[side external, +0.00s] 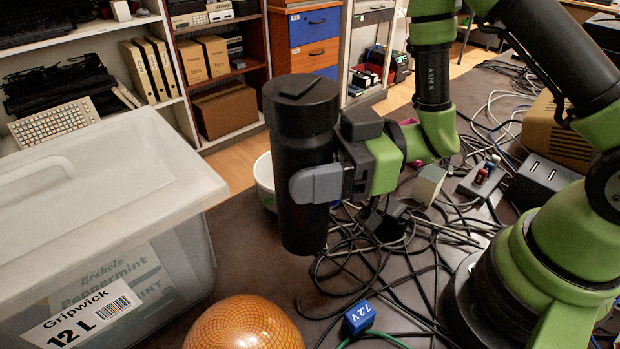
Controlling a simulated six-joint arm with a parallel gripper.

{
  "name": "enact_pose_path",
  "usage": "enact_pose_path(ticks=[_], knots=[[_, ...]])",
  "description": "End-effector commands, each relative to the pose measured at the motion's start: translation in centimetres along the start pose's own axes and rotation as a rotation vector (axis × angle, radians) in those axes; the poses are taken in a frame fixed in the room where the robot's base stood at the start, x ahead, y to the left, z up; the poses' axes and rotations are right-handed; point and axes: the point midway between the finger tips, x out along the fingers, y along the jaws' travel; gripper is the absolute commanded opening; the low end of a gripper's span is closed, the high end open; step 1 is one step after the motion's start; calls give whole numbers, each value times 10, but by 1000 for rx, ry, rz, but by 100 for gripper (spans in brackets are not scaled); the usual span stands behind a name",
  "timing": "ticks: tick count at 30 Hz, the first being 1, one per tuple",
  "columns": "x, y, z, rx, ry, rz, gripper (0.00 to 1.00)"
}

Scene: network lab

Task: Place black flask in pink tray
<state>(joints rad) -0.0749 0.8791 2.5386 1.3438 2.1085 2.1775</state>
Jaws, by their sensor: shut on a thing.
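The black flask (301,221) is upright at the picture's centre, with a dark lid on top. My gripper (322,172) is shut on its body from the right, with a grey finger across the near side; the far finger is mostly hidden. The flask's base appears held above the dark table, though the exact gap is hard to tell. No pink tray can be clearly made out. A small pink patch (411,143) shows behind my arm, and I cannot tell what it belongs to.
A lidded clear plastic box (95,205) fills the left. An orange patterned ball (245,326) is at the front. A white bowl (265,178) is partly hidden behind the flask. Tangled cables (400,262), a blue 7.2V battery (358,318) and a grey box (541,180) lie to the right.

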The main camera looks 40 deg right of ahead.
Motion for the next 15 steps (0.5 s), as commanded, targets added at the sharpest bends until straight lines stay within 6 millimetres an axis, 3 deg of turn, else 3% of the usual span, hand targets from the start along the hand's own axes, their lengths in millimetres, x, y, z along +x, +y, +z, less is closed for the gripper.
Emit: enact_pose_path(ticks=[8,11,15], knots=[[-4,8,-11,-2,7,12,22],[-14,25,-18,-4,15,34,22],[-44,61,-31,-7,21,85,22]])
